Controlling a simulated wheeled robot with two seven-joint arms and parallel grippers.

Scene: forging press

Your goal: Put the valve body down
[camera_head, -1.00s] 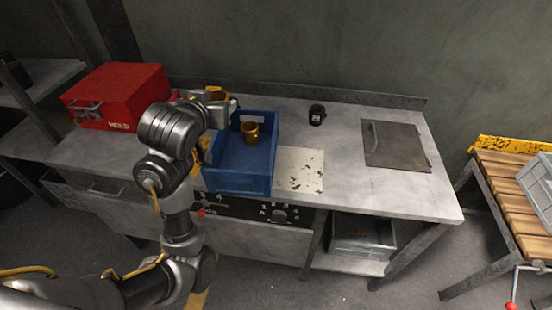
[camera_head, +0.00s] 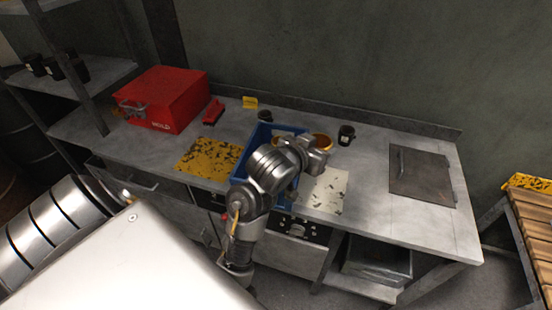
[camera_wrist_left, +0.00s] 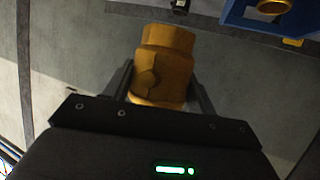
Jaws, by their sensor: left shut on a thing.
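My left gripper (camera_head: 318,149) is shut on a golden-brown valve body (camera_head: 323,139) to the right of the blue crate (camera_head: 240,176). In the left wrist view the valve body (camera_wrist_left: 165,55) sits between the two dark fingers (camera_wrist_left: 165,88), with grey surface behind it. I cannot tell the gap below it. The blue crate (camera_wrist_left: 237,14) shows at the top right there, with another brass-coloured part (camera_wrist_left: 273,6) inside. My arm hides much of the crate in the head view. My right gripper is not in view.
A pale speckled mat (camera_head: 327,191) lies on the bench below the gripper in the picture. A yellow worn mat (camera_head: 207,157) lies left of the crate. A dark cup (camera_head: 346,135) stands close right of the gripper. A flat metal plate (camera_head: 420,175) and red box (camera_head: 165,97) flank.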

